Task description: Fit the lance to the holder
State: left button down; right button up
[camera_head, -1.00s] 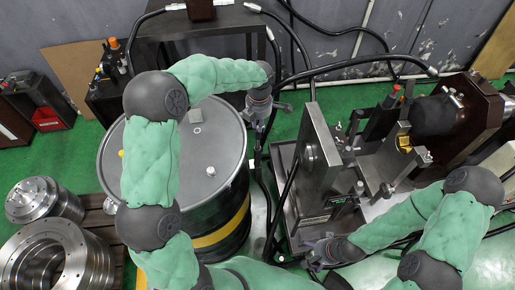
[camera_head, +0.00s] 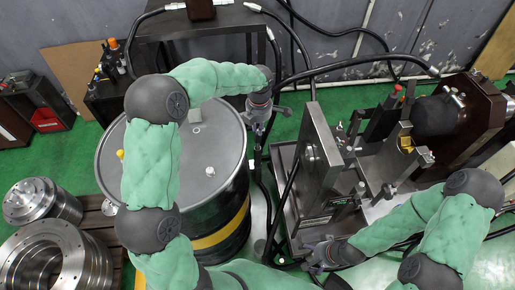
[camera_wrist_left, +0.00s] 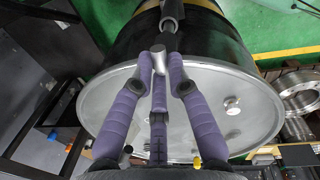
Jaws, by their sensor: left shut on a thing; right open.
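My left gripper (camera_head: 261,122) is beside the right rim of the drum, at the end of the left arm. In the left wrist view its purple fingers (camera_wrist_left: 158,68) are shut on a grey metal end of a dark rod-like piece (camera_wrist_left: 170,14), which I take to be the lance. The rest of the lance is hard to make out in the head view. My right gripper (camera_head: 322,254) is open, low at the front of the steel fixture (camera_head: 318,150). I cannot clearly pick out the holder.
A black drum with a grey lid (camera_head: 226,140) stands under my left arm. Black hoses (camera_head: 350,66) run from the dark table (camera_head: 160,48) behind. Machined steel rings (camera_head: 72,262) lie at lower left. Green floor shows between drum and fixture.

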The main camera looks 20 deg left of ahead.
pick_arm(q)
jog(key=shift+f+b, duration=1.8)
jog(key=shift+f, duration=0.5)
dwell(0.8)
jog(key=c, duration=1.1)
grip_release()
jog(key=shift+c, duration=0.2)
notch_tip(320, 180, up, 12)
jog(key=s, duration=0.1)
jog(key=shift+d, duration=0.25)
